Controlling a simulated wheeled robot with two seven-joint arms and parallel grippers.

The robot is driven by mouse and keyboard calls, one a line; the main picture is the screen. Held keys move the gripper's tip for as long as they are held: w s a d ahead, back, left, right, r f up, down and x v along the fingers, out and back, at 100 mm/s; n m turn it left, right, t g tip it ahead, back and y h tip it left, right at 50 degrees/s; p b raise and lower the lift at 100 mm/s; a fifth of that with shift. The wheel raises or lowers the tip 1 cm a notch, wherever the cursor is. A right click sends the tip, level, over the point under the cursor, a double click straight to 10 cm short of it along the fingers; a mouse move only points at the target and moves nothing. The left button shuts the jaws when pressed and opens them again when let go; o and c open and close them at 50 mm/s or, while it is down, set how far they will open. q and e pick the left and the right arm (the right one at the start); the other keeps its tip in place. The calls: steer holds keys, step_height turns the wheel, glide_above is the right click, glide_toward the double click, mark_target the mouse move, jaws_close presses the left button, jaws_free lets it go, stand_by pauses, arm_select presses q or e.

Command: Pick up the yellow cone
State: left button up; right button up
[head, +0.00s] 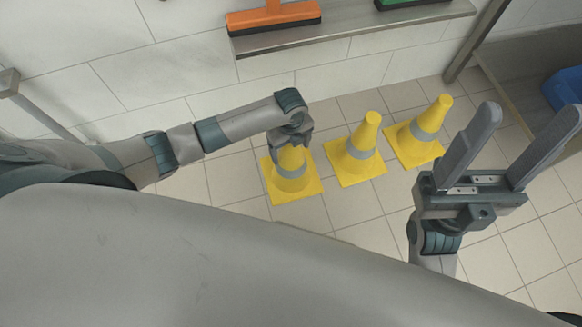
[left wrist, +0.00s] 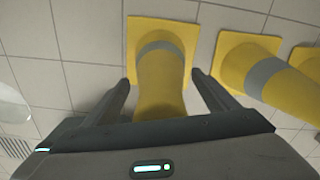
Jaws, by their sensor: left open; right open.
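Three yellow cones with grey bands stand upright in a row on the tiled floor: a left cone (head: 292,181), a middle cone (head: 357,150) and a right cone (head: 419,134). My left gripper (head: 292,140) is at the top of the left cone and hides its tip. In the left wrist view its open fingers (left wrist: 162,86) lie on either side of the left cone (left wrist: 162,68), with small gaps visible. The middle cone (left wrist: 262,75) shows to the right there. My right gripper (head: 490,150) is open and empty, raised to the right of the cones.
A metal shelf (head: 345,25) on the tiled wall holds an orange squeegee-like tool (head: 272,17) and a green one. A metal table with a blue bin (head: 564,88) stands at the far right. Floor in front of the cones is clear.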

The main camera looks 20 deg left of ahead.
stand_by(0.3)
arm_select(q)
steer(key=c, duration=1.9)
steer(key=shift+r, duration=0.15)
